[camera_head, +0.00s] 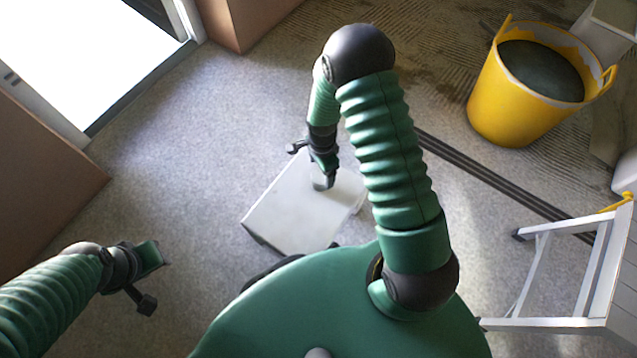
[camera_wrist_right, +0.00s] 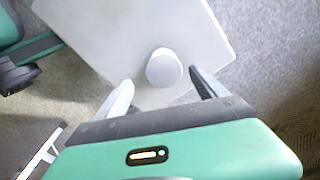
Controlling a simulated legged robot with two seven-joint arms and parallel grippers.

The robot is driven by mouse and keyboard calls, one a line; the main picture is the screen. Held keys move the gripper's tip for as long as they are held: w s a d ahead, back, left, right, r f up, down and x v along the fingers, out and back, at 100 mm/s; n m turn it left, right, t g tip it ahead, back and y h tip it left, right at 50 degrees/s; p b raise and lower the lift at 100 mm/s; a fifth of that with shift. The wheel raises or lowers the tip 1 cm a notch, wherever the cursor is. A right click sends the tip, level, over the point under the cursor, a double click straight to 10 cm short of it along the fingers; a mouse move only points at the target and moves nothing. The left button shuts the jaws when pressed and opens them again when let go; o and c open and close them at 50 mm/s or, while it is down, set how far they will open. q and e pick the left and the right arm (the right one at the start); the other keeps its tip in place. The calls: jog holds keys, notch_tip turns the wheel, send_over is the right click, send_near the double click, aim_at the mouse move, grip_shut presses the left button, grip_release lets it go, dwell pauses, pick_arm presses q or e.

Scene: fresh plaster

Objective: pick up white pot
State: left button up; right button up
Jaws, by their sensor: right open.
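The white pot (camera_wrist_right: 163,68) shows in the right wrist view as a small rounded white shape on a pale, flat-topped surface (camera_wrist_right: 95,25). My right gripper (camera_wrist_right: 161,76) is open, with one finger on each side of the pot's near part. I cannot tell whether the fingers touch it. In the head view the right gripper (camera_head: 322,180) points down over the same pale surface (camera_head: 290,215), and the pot is hard to make out there. My left gripper (camera_head: 155,258) is at the lower left, over bare floor; its fingers do not show clearly.
A yellow tub (camera_head: 510,105) with dark contents stands at the upper right. A white stepladder (camera_head: 590,275) is at the right edge, with dark strips (camera_head: 500,180) on the floor nearby. A brown box (camera_head: 45,180) is at the left. Grey floor between is clear.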

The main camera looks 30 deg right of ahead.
notch_tip(320, 180, down, 2)
jog(key=shift+a+f+b, duration=0.1)
jog(key=shift+f+b, duration=0.05)
jog(key=shift+b, duration=0.2)
jog(key=f+b, duration=0.4)
jog(key=f, duration=0.1)
jog(key=shift+w+d+f, duration=0.25)
jog(key=shift+w, duration=0.1)
jog(key=shift+r, duration=0.2)
pick_arm(q)
jog(key=x, duration=0.2)
jog(key=s+x, duration=0.1)
jog(key=x, duration=0.2)
jog(key=shift+s+f, duration=0.1)
jog(key=shift+f, duration=0.15)
pick_arm(e)
jog(key=c, duration=1.6)
